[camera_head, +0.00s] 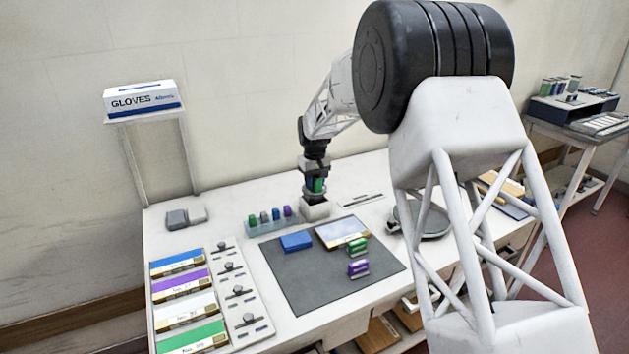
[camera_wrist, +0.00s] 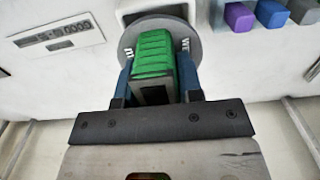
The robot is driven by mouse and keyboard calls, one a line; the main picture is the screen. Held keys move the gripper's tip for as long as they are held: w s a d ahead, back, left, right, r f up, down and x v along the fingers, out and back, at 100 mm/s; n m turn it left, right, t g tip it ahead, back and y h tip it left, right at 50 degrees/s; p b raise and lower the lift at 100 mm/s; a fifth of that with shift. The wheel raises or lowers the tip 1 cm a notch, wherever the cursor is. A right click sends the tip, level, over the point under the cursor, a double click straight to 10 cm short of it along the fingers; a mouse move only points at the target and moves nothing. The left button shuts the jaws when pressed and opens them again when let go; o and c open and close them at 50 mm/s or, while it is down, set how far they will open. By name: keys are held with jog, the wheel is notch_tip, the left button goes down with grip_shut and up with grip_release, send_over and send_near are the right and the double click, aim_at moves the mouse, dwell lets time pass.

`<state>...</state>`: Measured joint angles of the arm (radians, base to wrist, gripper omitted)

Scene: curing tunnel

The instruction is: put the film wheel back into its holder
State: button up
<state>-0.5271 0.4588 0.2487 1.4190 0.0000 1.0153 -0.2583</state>
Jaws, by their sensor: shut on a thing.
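My gripper (camera_wrist: 153,85) points down, its blue fingers shut on the ribbed green body of what looks like the film wheel (camera_wrist: 153,55). In the head view the green body (camera_head: 318,185) shows between the fingers of my gripper (camera_head: 313,183), at the back of the bench. A white block (camera_head: 316,209), likely the holder, stands directly below it; part of it with a dark opening shows in the wrist view (camera_wrist: 130,16). I cannot tell whether wheel and block touch.
A rack (camera_head: 272,226) with several coloured pieces stands left of the block. A dark mat (camera_head: 305,288) in front carries a blue piece (camera_head: 296,241), a plate (camera_head: 342,232), a green piece (camera_head: 357,246) and a purple piece (camera_head: 358,269). A flat panel (camera_head: 362,200) lies to the right.

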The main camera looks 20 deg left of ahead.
jog(key=shift+f, duration=1.45)
jog(key=o, duration=1.5)
jog(key=shift+r, duration=0.2)
jog(key=shift+r, duration=3.35)
